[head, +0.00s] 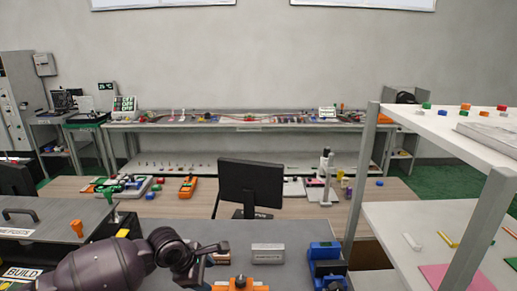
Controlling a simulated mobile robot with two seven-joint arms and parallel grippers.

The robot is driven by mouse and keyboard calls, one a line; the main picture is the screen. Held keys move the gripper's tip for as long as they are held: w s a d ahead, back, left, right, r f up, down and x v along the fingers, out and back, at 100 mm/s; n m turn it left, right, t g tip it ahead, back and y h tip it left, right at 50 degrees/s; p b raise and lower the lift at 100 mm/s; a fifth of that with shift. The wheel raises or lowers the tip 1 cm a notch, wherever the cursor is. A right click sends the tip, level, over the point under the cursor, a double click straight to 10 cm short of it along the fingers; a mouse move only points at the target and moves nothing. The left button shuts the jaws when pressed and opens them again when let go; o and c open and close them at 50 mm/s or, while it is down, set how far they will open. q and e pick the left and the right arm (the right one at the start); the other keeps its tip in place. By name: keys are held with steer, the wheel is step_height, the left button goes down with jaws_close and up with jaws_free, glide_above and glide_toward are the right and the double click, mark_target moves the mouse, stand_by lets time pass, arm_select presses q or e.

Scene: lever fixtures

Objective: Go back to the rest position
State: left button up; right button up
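My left arm comes in at the bottom left of the head view, over the grey worktop. Its dark end, with the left gripper (190,270), hangs over the worktop's near part; the fingers are too dark and small to read. My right gripper is not in view. An orange lever fixture (240,285) is at the bottom edge, partly cut off. A blue lever fixture (325,262) stands to its right, and a grey box (268,253) lies between and behind them.
A black monitor (251,184) stands behind the worktop. A shelf unit with a grey post (361,172) and white boards rises at the right. A grey panel with a handle (20,214) and an orange-knobbed lever (77,228) are at the left. A long bench (245,125) runs along the back wall.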

arm_select(q)
steer(key=s+d+f+m, duration=0.2)
steer(key=s+m, duration=0.3)
steer(key=s, duration=0.2)
steer(key=s+d+f+m, duration=0.2)
steer(key=s+m, duration=0.3)
steer(key=s, duration=0.3)
steer(key=s+a+r+m+y, duration=0.2)
steer(key=s+a+m+y, duration=0.4)
steer(key=s+a, duration=1.2)
steer(key=w+f+m+t+b, duration=0.1)
steer(key=w+f+t, duration=0.2)
steer(key=f, duration=0.4)
steer(key=w+d+f+m+t+h+b, duration=0.1)
steer(key=w+f+t+b, duration=0.1)
steer(key=f+t, duration=0.3)
steer(key=shift+w+f, duration=0.5)
steer(key=shift+f, duration=0.35)
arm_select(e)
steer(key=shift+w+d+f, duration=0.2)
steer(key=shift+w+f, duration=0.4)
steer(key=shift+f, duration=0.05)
